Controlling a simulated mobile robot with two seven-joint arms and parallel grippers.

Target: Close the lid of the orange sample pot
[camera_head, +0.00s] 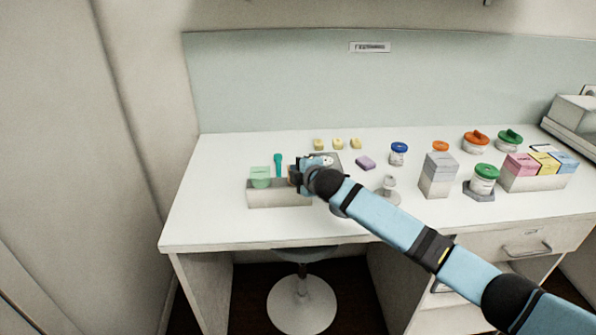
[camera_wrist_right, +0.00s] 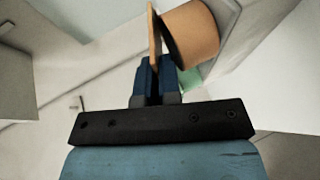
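The orange sample pot (camera_wrist_right: 192,38) shows in the right wrist view just past my right fingertips. Its thin lid (camera_wrist_right: 154,35) stands on edge beside the pot's dark rim, not lying flat over the mouth. My right gripper (camera_wrist_right: 157,72) has its blue fingers close together, right at the lid's near edge; contact is hard to judge. In the head view my right gripper (camera_head: 303,176) is over the right part of a grey holder (camera_head: 278,197) and hides most of the pot. My left gripper is not in view.
A green pot (camera_head: 261,176) stands at the holder's left, with a teal stick (camera_head: 278,163) behind. Yellow blocks (camera_head: 338,143), a purple block (camera_head: 365,162) and a blue-lidded jar (camera_head: 399,153) lie behind and right. More jars and boxes fill the right side. The table's left front is clear.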

